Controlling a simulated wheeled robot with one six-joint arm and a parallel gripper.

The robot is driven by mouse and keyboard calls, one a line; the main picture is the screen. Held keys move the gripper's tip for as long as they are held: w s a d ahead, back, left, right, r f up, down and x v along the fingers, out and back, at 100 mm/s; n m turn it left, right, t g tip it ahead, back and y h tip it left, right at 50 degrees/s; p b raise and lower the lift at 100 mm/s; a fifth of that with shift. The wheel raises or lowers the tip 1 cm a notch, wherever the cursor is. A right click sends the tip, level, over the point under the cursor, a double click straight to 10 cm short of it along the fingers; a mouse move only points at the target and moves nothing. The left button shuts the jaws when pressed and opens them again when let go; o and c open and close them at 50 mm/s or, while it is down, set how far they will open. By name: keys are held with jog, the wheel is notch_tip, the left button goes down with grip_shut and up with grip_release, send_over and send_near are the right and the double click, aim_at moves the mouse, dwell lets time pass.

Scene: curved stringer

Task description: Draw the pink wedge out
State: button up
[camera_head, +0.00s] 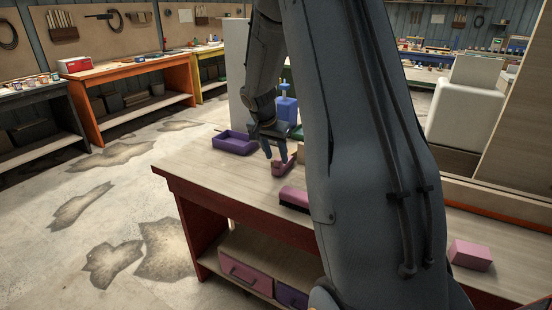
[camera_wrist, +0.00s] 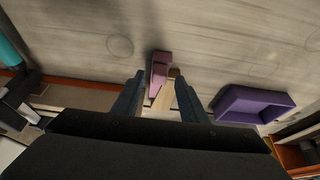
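The pink wedge (camera_head: 284,167) lies on the wooden workbench (camera_head: 225,175). In the wrist view the pink wedge (camera_wrist: 159,66) appears ahead of and partly between my fingertips, against a pale wooden piece (camera_wrist: 167,99) and a small brown piece (camera_wrist: 174,72). My gripper (camera_head: 272,150) points down just above the wedge. In the wrist view my gripper (camera_wrist: 158,77) has its two dark fingers apart, with a gap seen on each side of the wedge. I cannot tell how far the fingers are above it. My arm hides part of the bench.
A purple tray (camera_head: 235,143) is left of the gripper; it also shows in the wrist view (camera_wrist: 255,104). A pink block with a dark underside (camera_head: 294,197) lies nearer the front edge. A blue bottle (camera_head: 287,106) stands behind. Another pink block (camera_head: 470,254) sits right of my arm.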

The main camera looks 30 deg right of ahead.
jog(key=b+v, duration=0.1)
jog(key=v, duration=0.5)
jog(key=shift+a, duration=0.2)
